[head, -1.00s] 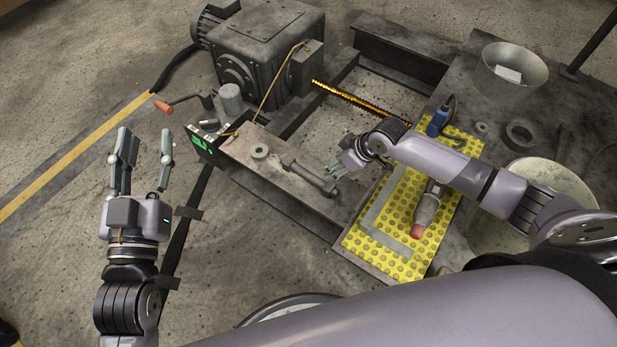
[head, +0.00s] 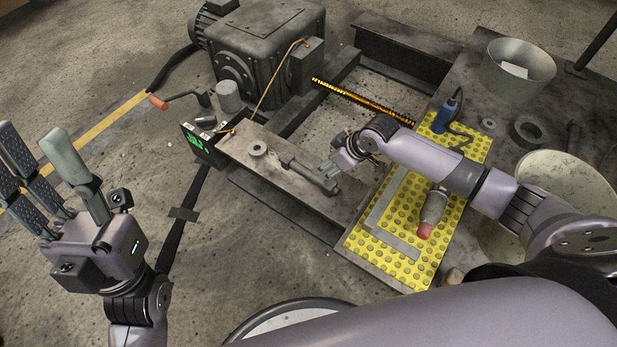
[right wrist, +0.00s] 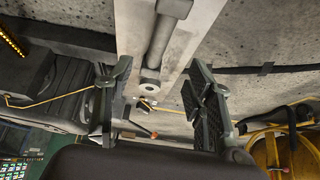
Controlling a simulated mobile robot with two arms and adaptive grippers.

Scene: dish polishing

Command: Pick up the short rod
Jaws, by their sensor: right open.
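The short rod (head: 305,172) is grey with a thicker collar at one end. It lies on a long flat metal bar, and shows at the top middle of the right wrist view (right wrist: 163,38). My right gripper (head: 328,169) is open at the rod's right end. In the right wrist view its two fingers (right wrist: 157,95) stand apart, with the rod appearing between and beyond them. I cannot tell their exact height over it, and no contact shows. My left gripper (head: 35,145) is open and empty, raised at the left, away from the rod.
A grey ring (head: 258,149) sits on the bar left of the rod. A motor housing (head: 265,50) stands behind. A yellow studded mat (head: 395,268) holds a grey tool with a red end (head: 430,215). A bucket (head: 517,75) stands at upper right.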

